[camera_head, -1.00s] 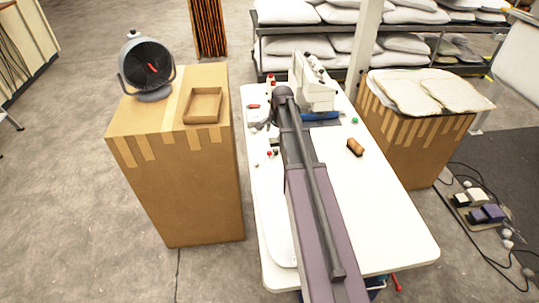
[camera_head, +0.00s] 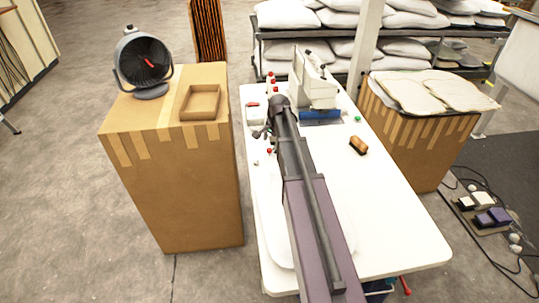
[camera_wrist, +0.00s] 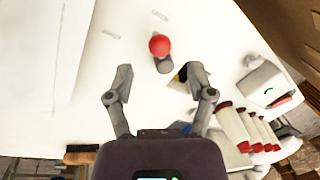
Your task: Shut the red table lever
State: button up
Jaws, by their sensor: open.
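A red ball knob on a short grey stem, the likely lever (camera_wrist: 160,45), stands on the white table in the wrist view, just beyond and between my fingertips. In the head view a small red knob (camera_head: 269,150) shows at the table's left side, close to my gripper. My gripper (camera_wrist: 160,76) is open, with nothing between its fingers and a visible gap to the knob. In the head view my gripper (camera_head: 262,134) is small and partly hidden by my arm. Another red handle (camera_head: 405,285) shows below the table's front right edge.
A white machine (camera_head: 315,88) stands at the table's far end. Several red-tipped white parts (camera_wrist: 240,130) lie right of my gripper. A brown brush (camera_head: 358,145) lies on the table (camera_head: 400,220). A cardboard box (camera_head: 185,180) with a fan (camera_head: 143,62) stands left.

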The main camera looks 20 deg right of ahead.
aim_at(270, 149)
jog(key=shift+w+a+f+b, duration=0.1)
jog(key=shift+w+f+b, duration=0.05)
jog(key=shift+f+b, duration=0.7)
jog(key=shift+w+a+f+b, duration=0.1)
jog(key=shift+w+f+b, duration=0.1)
jog(key=shift+f+b, duration=0.6)
jog(key=shift+w+f+b, duration=0.15)
jog(key=shift+f+b, duration=0.5)
jog(key=shift+f, duration=0.35)
grip_shut()
